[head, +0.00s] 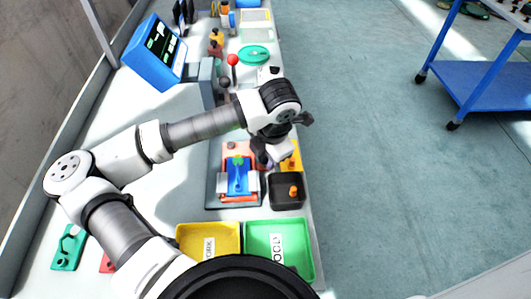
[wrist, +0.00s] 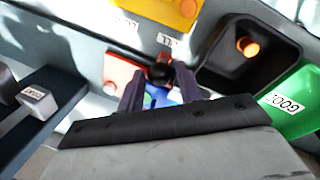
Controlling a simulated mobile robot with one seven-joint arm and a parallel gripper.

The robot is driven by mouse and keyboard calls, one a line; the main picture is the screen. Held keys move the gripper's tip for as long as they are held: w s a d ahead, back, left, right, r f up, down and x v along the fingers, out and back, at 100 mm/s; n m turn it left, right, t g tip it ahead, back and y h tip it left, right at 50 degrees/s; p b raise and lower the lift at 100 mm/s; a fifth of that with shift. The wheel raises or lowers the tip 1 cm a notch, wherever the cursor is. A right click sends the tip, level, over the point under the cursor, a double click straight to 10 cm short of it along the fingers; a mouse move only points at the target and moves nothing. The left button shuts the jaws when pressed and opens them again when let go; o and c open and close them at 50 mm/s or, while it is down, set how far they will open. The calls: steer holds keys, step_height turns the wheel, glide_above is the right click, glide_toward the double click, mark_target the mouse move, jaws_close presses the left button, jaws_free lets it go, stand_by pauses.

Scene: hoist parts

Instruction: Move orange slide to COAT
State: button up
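An orange-red plate (head: 233,147), which may be the orange slide, lies at the far end of a fixture with a blue part (head: 238,180) on it. The wrist view also shows the orange-red plate (wrist: 120,70), beside the left finger. My gripper (head: 262,157) is over the right side of this fixture, pointing down. In the wrist view my gripper (wrist: 160,85) has its fingers apart. A dark round knob (wrist: 160,73) shows between them, and I see no clear contact. A small block (wrist: 38,98) at left has a label that may read COAT. My wrist hides part of the fixture.
A black tray (head: 287,204) with an orange knob (head: 293,191) stands right of the fixture. A yellow tray (head: 208,229) and a green tray (head: 305,268) are in front.

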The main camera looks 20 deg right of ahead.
jaws_close()
steer(key=shift+w, duration=0.1)
steer(key=shift+w+b, duration=0.2)
steer(key=shift+b, duration=0.1)
steer(key=w+d+b, duration=0.1)
steer(key=w+b, duration=0.1)
steer(key=w, duration=0.3)
steer(key=w+d+b, duration=0.1)
steer(key=w+b, duration=0.2)
steer(key=w, duration=0.3)
steer(key=w+d+b, duration=0.1)
steer(key=w+b, duration=0.1)
steer(key=w, duration=0.3)
steer(key=shift+w+d, duration=0.25)
steer(key=shift+w, duration=0.05)
jaws_free()
